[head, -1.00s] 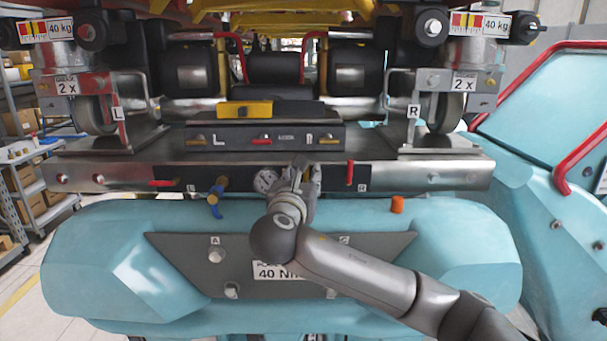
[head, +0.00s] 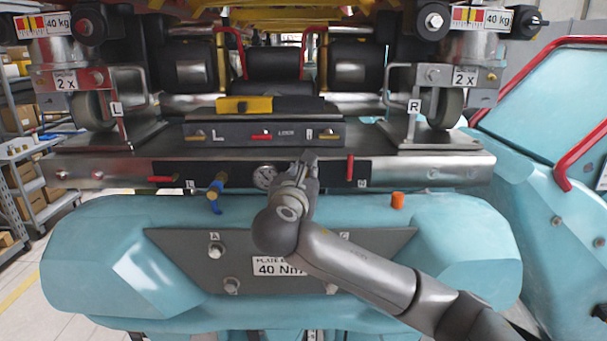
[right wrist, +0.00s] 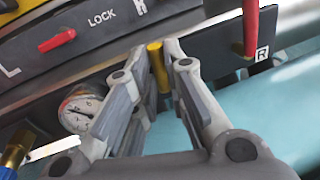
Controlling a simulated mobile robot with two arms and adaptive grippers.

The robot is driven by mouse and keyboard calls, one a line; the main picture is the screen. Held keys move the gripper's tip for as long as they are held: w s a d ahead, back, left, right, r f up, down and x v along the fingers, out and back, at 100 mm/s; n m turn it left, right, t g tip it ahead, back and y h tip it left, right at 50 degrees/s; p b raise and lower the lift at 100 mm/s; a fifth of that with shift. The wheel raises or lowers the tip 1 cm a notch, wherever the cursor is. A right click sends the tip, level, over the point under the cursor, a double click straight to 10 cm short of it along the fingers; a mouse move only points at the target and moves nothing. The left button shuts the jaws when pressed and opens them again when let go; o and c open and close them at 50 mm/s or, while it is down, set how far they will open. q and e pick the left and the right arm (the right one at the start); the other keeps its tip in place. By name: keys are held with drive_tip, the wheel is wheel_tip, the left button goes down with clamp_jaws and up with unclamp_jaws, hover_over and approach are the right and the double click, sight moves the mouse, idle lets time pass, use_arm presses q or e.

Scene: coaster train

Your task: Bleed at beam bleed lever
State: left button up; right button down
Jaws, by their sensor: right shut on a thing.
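A small yellow lever (right wrist: 156,66) stands out from the dark strip of the beam, right of the round gauge (right wrist: 82,107). My right gripper (right wrist: 161,60) is shut on this lever, with a finger on either side of it. In the head view my right gripper (head: 309,160) is at the beam front, just right of the gauge (head: 264,176), and hides the lever there. The beam's dark strip (head: 330,171) also has a red lever (head: 350,167) upright by the right-hand label and another red lever (head: 162,179) lying flat at the left. My left gripper is out of view.
A brass valve with a blue handle (head: 214,196) hangs left of the gauge. Above the beam is a panel (head: 228,134) with yellow and red handles. An orange cap (head: 398,200) stands on the teal body (head: 450,250). Wheels on brackets flank the panel.

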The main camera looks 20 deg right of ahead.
drive_tip(key=m, duration=0.4)
drive_tip(key=shift+s+d+g+y, duration=0.15)
drive_tip(key=shift+d+g+y, duration=0.15)
drive_tip(key=shift+d+g, duration=0.1)
drive_tip(key=m, duration=0.3)
drive_tip(key=shift+s+d+f+y, duration=0.1)
drive_tip(key=shift+d+f+y, duration=0.2)
drive_tip(key=shift+y, duration=0.1)
drive_tip(key=m, duration=0.3)
drive_tip(key=shift+d+f+y, duration=0.25)
drive_tip(key=shift+y, duration=0.15)
drive_tip(key=m, duration=0.2)
drive_tip(key=f+m+y, duration=0.1)
drive_tip(key=m, duration=0.1)
drive_tip(key=shift+s+d+y, duration=0.1)
drive_tip(key=shift+d+y, duration=0.1)
drive_tip(key=shift+y, duration=0.1)
drive_tip(key=shift+f+m, duration=0.1)
drive_tip(key=shift+m, duration=0.2)
drive_tip(key=c, duration=1.5)
unclamp_jaws()
drive_tip(key=shift+s, duration=0.1)
drive_tip(key=shift+r, duration=0.2)
